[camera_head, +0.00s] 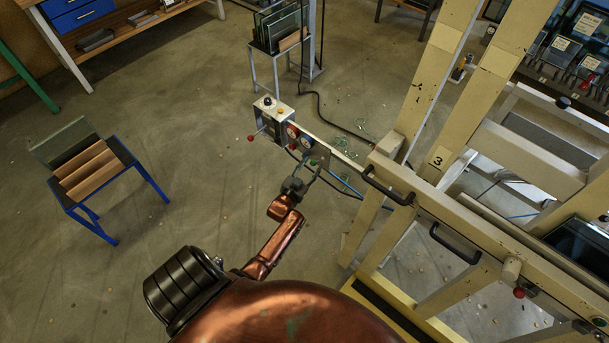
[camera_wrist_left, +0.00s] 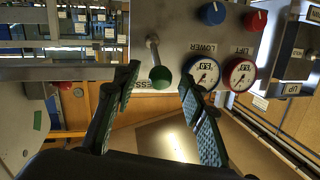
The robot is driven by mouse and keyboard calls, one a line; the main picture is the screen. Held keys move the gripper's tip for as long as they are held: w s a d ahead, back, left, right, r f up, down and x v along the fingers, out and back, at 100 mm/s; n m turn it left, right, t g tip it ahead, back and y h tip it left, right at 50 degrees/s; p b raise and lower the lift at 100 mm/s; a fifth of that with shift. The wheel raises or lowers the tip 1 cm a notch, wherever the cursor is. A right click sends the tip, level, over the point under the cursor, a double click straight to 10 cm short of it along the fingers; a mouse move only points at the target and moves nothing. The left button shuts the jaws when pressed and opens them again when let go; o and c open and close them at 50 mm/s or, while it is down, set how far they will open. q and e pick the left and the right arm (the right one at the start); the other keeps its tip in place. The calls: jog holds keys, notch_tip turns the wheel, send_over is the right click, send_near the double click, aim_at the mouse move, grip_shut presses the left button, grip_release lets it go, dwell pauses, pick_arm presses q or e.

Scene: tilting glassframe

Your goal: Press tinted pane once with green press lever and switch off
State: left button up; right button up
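In the left wrist view, the green-knobbed press lever (camera_wrist_left: 161,77) sticks out from a grey control panel (camera_wrist_left: 180,40), above a partly hidden label ending in "ESS". My left gripper (camera_wrist_left: 160,105) is open, its two dark green fingers on either side of the knob with gaps visible. In the head view, my left gripper (camera_head: 308,168) is at the panel's gauges, and the lever is hard to make out. A dark glass pane (camera_head: 580,245) lies in the cream frame at the right; I cannot tell its tint surely. My right gripper is not in view.
Blue (camera_wrist_left: 212,12) and red (camera_wrist_left: 256,20) knobs sit above two gauges. The cream frame (camera_head: 440,205) stands close on the right. A blue-legged glass rack (camera_head: 95,170) stands left.

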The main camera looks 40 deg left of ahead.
pick_arm(q)
jog(key=v, duration=0.9)
jog(key=shift+s+r, duration=0.15)
jog(key=shift+s, duration=0.2)
jog(key=s+d+f+m+g+h+p, duration=0.1)
jog(key=s+d+f+g, duration=0.3)
jog(key=s+f, duration=0.85)
jog(key=s+d+f+g+h+p, duration=0.15)
jog(key=s+d+f+g, duration=0.5)
jog(key=f, duration=1.05)
jog(key=s+d+f+g, duration=0.1)
jog(key=s+f, duration=0.2)
jog(key=s, duration=0.9)
jog(key=s+f+g, duration=0.2)
jog(key=s+f, duration=0.2)
jog(key=s, duration=0.8)
jog(key=s+d+f+g+h+p, duration=0.1)
jog(key=s+f, duration=0.3)
jog(key=s, duration=0.8)
jog(key=shift+d+m+g, duration=0.35)
jog(key=shift+m+g, duration=0.05)
jog(key=shift+g, duration=0.25)
